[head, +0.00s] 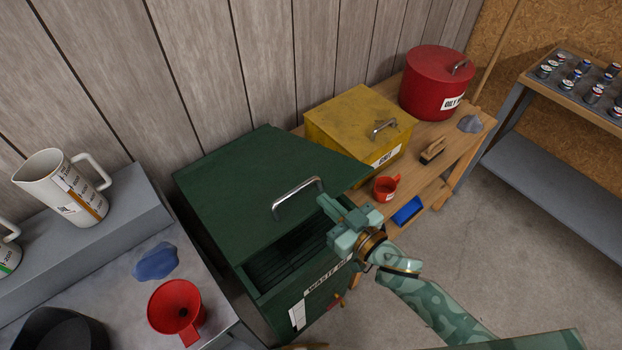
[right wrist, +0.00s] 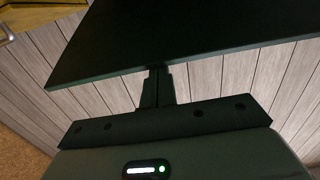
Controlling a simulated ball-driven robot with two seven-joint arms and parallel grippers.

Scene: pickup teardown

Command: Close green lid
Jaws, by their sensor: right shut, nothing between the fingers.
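The green lid (head: 255,185) of the green waste oil bin (head: 325,290) stands partly open, tilted up at its front, with a dark gap below. A metal handle (head: 298,190) sits near its front edge. In the right wrist view the lid (right wrist: 190,35) is a dark slab across the top. My right gripper (head: 325,204) is shut and empty at the lid's front edge, right of the handle. Its fingers (right wrist: 157,72) reach up to the lid's edge in the right wrist view; whether they touch it I cannot tell. My left gripper is not in view.
A yellow box (head: 350,125), a red can (head: 430,85), a red mug (head: 385,188) and a brush (head: 433,151) stand on the wooden bench right of the bin. A red funnel (head: 174,305) and white jug (head: 60,185) are at left. Floor at right is clear.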

